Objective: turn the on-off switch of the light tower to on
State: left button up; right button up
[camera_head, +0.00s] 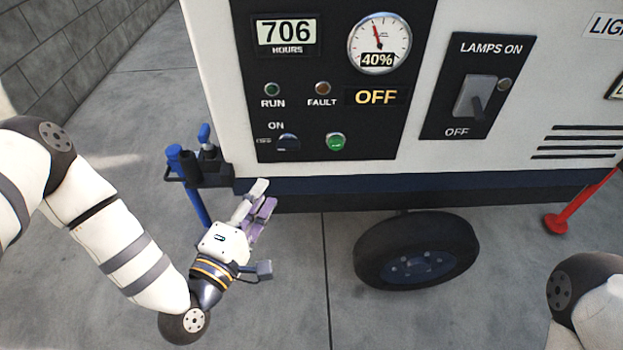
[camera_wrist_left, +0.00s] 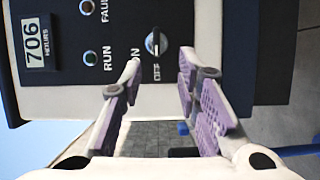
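The on-off switch (camera_head: 288,143) is a small dark handle on a silver round base, low on the black panel of the white light tower (camera_head: 215,60). It also shows in the left wrist view (camera_wrist_left: 156,42), where its handle lies along the line toward the OFF label. The panel display (camera_head: 376,97) reads OFF. My left gripper (camera_head: 265,193) is below and left of the switch, in front of the tower's lower edge. In the left wrist view its fingers (camera_wrist_left: 161,62) are apart with nothing between them, and the switch shows beyond the tips. My right gripper is out of view.
A green button (camera_head: 335,141) sits right of the switch. A LAMPS ON/OFF rocker (camera_head: 475,97) is on a separate plate farther right. A blue post with a black bracket (camera_head: 205,170) stands beside the tower's left corner, close to my left gripper. A wheel (camera_head: 417,250) is below.

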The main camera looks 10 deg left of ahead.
aim_at(286, 150)
pick_arm(q)
jog(key=w, duration=0.8)
jog(key=w+b, duration=0.1)
jog(key=w, duration=0.3)
jog(key=shift+w+d+r, duration=0.2)
jog(key=shift+d, duration=0.2)
grip_shut()
